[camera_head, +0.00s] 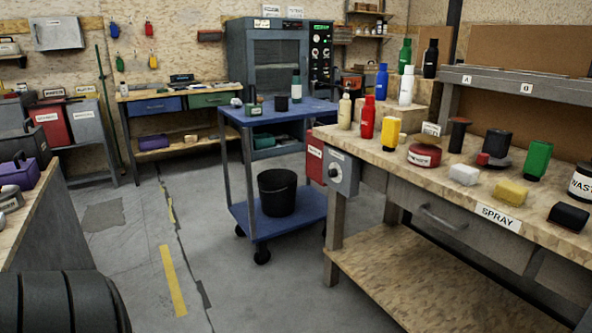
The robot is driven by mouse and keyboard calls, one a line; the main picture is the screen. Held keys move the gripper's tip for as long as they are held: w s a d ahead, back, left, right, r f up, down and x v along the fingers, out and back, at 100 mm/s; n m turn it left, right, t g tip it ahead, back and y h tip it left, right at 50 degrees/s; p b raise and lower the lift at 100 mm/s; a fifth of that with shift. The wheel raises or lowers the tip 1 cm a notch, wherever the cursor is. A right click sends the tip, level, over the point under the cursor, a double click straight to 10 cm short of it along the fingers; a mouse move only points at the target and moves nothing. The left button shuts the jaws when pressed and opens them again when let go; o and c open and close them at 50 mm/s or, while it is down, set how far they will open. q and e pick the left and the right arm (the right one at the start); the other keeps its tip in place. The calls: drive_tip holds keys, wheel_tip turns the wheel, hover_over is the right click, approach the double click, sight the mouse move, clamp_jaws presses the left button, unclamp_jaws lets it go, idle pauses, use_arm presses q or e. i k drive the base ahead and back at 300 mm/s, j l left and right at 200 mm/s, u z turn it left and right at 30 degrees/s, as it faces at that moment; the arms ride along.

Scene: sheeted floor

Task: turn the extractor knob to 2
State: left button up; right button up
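A grey control box (341,173) is fixed at the near left end of the wooden spray bench. A small dark round knob (336,172) is on its front face, with a small pale label above it. The label and the knob's setting are too small to read. At the back, a dark cabinet has a black panel (320,54) with several small round dials or knobs. I cannot tell for sure which of these is marked as the extractor. Neither of my grippers shows in the head view.
The spray bench (375,151) holds bottles, tins and blocks. A blue two-shelf cart (310,108), with a black bucket (277,192) on its lower shelf, stands left of the box. Grey floor (235,290) is clear before the cart. Another bench (22,215) edges the left.

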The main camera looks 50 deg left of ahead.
sight(332, 173)
drive_tip(key=u, duration=1.2)
